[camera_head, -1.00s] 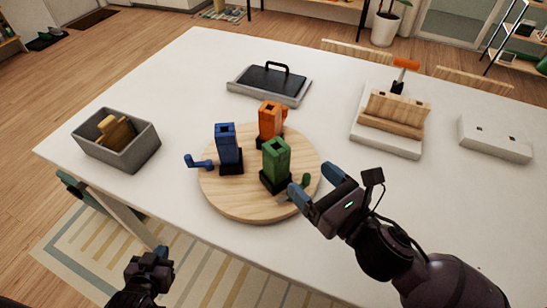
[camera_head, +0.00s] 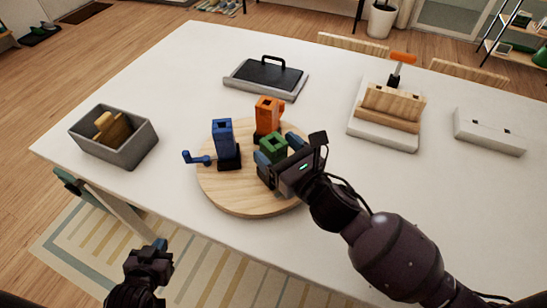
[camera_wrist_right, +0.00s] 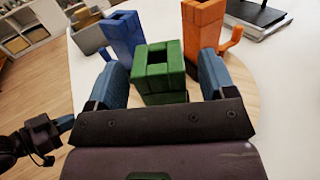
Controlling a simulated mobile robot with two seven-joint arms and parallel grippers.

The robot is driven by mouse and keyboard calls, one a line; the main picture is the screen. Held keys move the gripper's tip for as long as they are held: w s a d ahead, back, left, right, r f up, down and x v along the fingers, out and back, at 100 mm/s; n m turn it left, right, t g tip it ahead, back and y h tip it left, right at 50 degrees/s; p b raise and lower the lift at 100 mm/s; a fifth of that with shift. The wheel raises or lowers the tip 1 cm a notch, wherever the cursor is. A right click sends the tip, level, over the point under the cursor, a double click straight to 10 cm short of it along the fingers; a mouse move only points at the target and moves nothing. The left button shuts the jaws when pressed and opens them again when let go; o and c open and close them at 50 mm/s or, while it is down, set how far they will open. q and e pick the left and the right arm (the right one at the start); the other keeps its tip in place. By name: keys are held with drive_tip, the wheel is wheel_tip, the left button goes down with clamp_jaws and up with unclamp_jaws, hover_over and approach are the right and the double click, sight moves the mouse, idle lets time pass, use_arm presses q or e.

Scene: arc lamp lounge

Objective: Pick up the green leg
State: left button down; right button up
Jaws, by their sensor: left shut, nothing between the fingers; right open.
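The green leg (camera_head: 273,146) stands upright on the round wooden board (camera_head: 240,204), mostly hidden behind my right gripper in the head view. My right gripper (camera_head: 268,170) is open, with its blue fingertips on either side of the green leg. In the right wrist view the green leg (camera_wrist_right: 160,72) sits between the two open fingers (camera_wrist_right: 161,84). I cannot tell whether they touch it. My left gripper (camera_head: 153,250) is shut and empty, off the table's near edge at the lower left.
The blue leg (camera_head: 224,144) and orange leg (camera_head: 267,117) stand close by on the board. A grey bin (camera_head: 134,152) with a wooden piece is at left. A black-handled tray (camera_head: 265,80), a wooden block on a white base (camera_head: 384,137) and a white block (camera_head: 489,132) stand further off.

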drive_tip(key=shift+w+a, duration=0.4)
drive_tip(key=shift+w, duration=0.2)
drive_tip(key=shift+c, duration=0.2)
drive_tip(key=c, duration=1)
drive_tip(key=shift+r, duration=0.1)
drive_tip(key=shift+c, duration=0.5)
drive_tip(key=shift+r, duration=0.1)
